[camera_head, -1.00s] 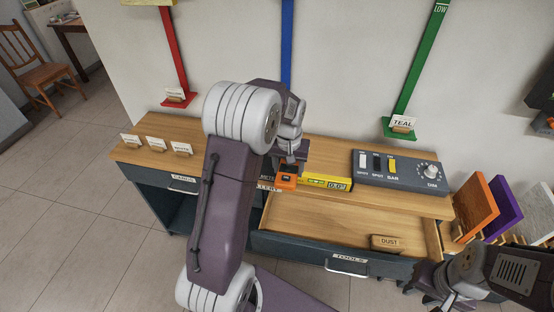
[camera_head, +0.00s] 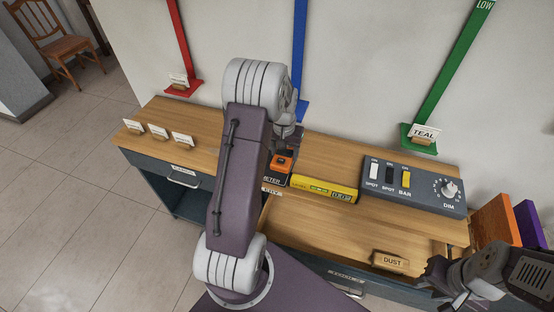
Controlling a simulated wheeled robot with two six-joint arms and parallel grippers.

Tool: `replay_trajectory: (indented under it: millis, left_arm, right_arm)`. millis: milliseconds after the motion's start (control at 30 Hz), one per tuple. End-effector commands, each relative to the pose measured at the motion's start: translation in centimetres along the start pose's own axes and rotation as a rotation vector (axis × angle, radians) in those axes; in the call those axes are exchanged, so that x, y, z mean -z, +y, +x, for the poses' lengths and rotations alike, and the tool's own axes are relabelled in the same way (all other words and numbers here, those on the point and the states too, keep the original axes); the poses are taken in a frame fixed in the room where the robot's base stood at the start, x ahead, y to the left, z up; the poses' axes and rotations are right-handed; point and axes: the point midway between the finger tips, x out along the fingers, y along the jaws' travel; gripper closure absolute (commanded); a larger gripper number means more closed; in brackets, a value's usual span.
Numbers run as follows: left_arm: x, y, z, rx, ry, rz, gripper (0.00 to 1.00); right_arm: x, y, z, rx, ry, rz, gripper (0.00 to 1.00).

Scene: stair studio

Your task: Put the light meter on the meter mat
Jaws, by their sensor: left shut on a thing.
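The light meter (camera_head: 281,166) is a small orange block with a dark top. My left gripper (camera_head: 286,148) comes down on it from above and is shut on it; the arm hides part of the fingers. The dark meter mat (camera_head: 272,181), with white METER lettering at its front edge, lies on the wooden top directly below and around the meter. I cannot tell whether the meter touches the mat. My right gripper (camera_head: 445,285) is low at the right, beside the drawer; its jaws are unclear.
A yellow level (camera_head: 325,188) lies close right of the mat. A grey switch panel (camera_head: 412,187) stands further right. The open drawer (camera_head: 335,228) in front holds a DUST block (camera_head: 391,262). Small cards (camera_head: 158,131) stand on the left top, with bare wood around them.

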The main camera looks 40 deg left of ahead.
Motion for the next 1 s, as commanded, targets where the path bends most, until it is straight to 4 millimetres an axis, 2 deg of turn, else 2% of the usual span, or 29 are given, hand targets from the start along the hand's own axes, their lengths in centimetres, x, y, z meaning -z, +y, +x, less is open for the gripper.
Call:
replay_trajectory:
  millis: [33, 100, 200, 333, 500, 600, 967, 1000]
  left_arm:
    - [0.1, -1.2, 0.7, 0.000, -0.002, -0.005, 0.86]
    - [0.2, -2.3, 1.4, 0.000, -0.001, -0.003, 0.86]
    - [0.3, -3.1, 1.9, 0.000, 0.001, 0.000, 0.86]
    - [0.3, -3.2, 2.2, 0.000, 0.000, 0.002, 0.86]
    - [-0.2, -3.1, 5.1, -0.001, -0.004, 0.002, 0.86]
    - [-0.2, -3.1, 5.9, 0.000, -0.001, 0.002, 0.86]
    - [-0.2, -3.1, 6.4, 0.000, 0.001, 0.001, 0.86]
    - [-0.2, -3.1, 6.3, 0.000, 0.001, 0.001, 0.29]
  right_arm:
    - [0.0, 0.0, -0.1, 0.000, 0.000, 0.000, 0.68]
    - [0.0, 0.0, -0.1, 0.000, 0.000, 0.000, 0.68]
    - [0.0, 0.0, -0.1, 0.000, 0.000, 0.000, 0.68]
    - [0.0, 0.0, -0.1, 0.000, 0.000, 0.000, 0.68]
    - [0.0, 0.0, -0.1, 0.000, 0.000, 0.000, 0.68]
    - [0.0, 0.0, -0.1, 0.000, 0.000, 0.000, 0.68]
    - [0.0, 0.0, 0.2, 0.000, 0.000, 0.000, 0.68]
    - [0.0, 0.0, 0.1, 0.000, 0.000, 0.000, 0.68]
